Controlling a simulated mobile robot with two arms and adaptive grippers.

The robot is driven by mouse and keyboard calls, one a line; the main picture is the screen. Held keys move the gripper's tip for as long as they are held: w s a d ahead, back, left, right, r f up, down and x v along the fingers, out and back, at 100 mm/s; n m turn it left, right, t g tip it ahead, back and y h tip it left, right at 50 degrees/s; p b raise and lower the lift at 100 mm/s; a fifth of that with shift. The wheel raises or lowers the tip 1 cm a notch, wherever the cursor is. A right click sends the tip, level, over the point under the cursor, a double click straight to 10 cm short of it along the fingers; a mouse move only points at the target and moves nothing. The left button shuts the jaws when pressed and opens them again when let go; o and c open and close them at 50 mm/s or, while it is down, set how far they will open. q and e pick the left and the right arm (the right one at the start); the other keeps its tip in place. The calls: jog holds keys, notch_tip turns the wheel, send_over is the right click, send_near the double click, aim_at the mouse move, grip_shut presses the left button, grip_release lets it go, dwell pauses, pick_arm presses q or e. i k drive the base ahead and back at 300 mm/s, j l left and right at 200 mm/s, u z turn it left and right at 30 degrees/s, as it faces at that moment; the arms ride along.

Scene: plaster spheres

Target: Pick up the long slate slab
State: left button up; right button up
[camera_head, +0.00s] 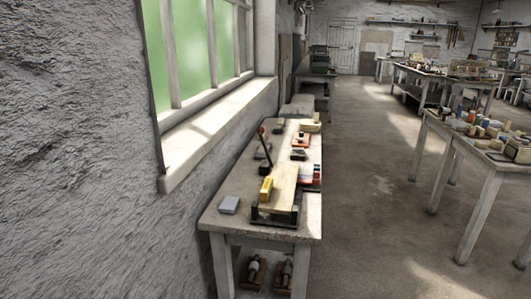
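A long slate slab cannot be told for certain in the head view. On the narrow workbench (261,234) beside the window wall lies a small flat grey block (229,205), near the front left. A pale wooden board (284,186) lies to its right on a black stand or frame (274,218). A dark flat piece (298,154) lies farther back on the bench, too small to tell its material. Neither of my grippers is in view.
A yellow block (266,189) is by the board. Shoe-like or tool-like items (286,272) sit under the bench. A second table (458,139) full of small objects stands at the right. The floor (372,215) between is clear. The window wall (75,200) closes the left.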

aim_at(261, 154)
jog(key=u, duration=4.8)
jog(key=z, duration=4.8)
jog(key=i+l+z, duration=0.9)
jog(key=k+j, duration=0.05)
jog(key=j, duration=0.05)
